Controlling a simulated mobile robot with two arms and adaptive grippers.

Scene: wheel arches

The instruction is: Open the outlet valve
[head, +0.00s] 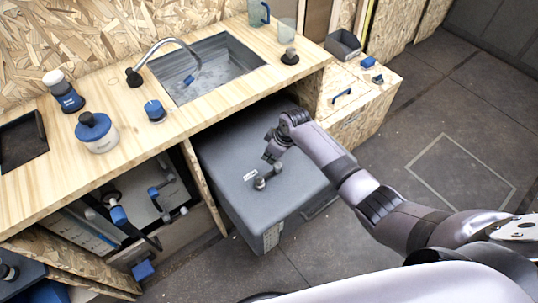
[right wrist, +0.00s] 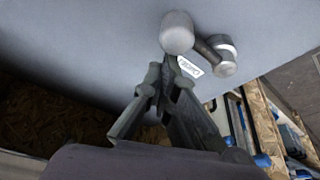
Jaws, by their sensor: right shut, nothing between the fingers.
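In the right wrist view the valve (right wrist: 178,32) shows as a round knob joined by a bar to a second rounded end, with the label (right wrist: 190,66) close by. My right gripper (head: 268,157) is shut and empty, just beyond the valve in the head view. In the right wrist view its fingertips (right wrist: 168,68) are near the round knob; I cannot tell whether they touch it. My left gripper is not in view.
The tank sits under a wooden counter (head: 130,115) with a sink (head: 225,75) and a tap (head: 165,45). A wooden cabinet (head: 350,105) stands right of the tank. Pipes with blue fittings (head: 118,215) fill the opening at left. The floor (head: 440,110) at right is clear.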

